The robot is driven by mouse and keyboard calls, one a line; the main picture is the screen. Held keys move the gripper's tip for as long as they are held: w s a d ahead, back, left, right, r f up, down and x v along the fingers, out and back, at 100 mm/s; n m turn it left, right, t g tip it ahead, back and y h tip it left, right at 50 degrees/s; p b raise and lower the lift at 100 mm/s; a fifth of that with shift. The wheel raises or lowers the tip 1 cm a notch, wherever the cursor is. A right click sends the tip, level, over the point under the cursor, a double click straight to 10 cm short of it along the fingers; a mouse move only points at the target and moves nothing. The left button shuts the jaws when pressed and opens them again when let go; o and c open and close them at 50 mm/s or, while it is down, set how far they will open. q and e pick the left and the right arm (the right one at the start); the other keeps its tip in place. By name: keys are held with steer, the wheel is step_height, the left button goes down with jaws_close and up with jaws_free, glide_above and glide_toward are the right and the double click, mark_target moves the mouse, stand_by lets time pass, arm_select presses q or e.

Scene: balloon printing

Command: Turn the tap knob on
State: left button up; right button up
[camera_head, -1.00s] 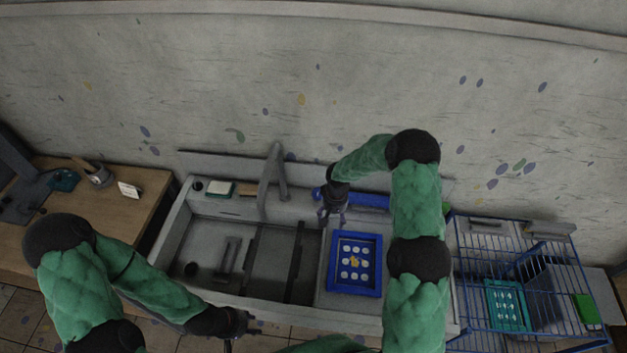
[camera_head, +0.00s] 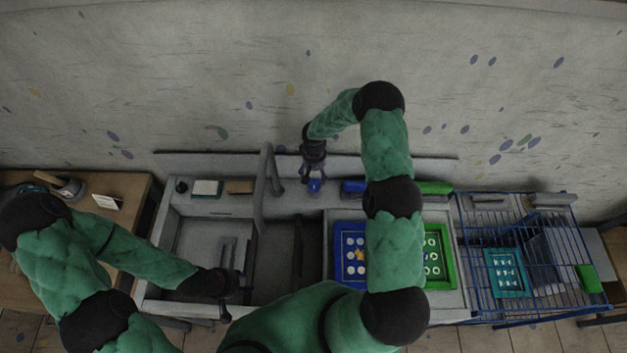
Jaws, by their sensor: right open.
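The grey tap (camera_head: 266,178) stands at the back edge of the sink. A small blue knob (camera_head: 315,186) is just right of the tap on the back ledge. My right gripper (camera_head: 313,182) is open and points down at the knob. Its fingers appear on either side of the knob; I cannot tell whether they touch it. My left gripper (camera_head: 236,296) is low over the sink's front edge, away from the tap; its fingers are too dark and small to read.
A blue frame (camera_head: 338,262) and a green frame (camera_head: 440,283) lie on the counter right of the basin, partly behind my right arm. A sponge (camera_head: 207,187) is on the back ledge. A blue wire cart (camera_head: 520,240) stands at the right, a wooden table (camera_head: 130,185) at the left.

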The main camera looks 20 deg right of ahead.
mark_target(314, 183)
steer(key=shift+w+f+p, duration=0.1)
steer(key=shift+f+p, duration=0.55)
steer(key=shift+f, duration=2.95)
steer(key=c, duration=1.2)
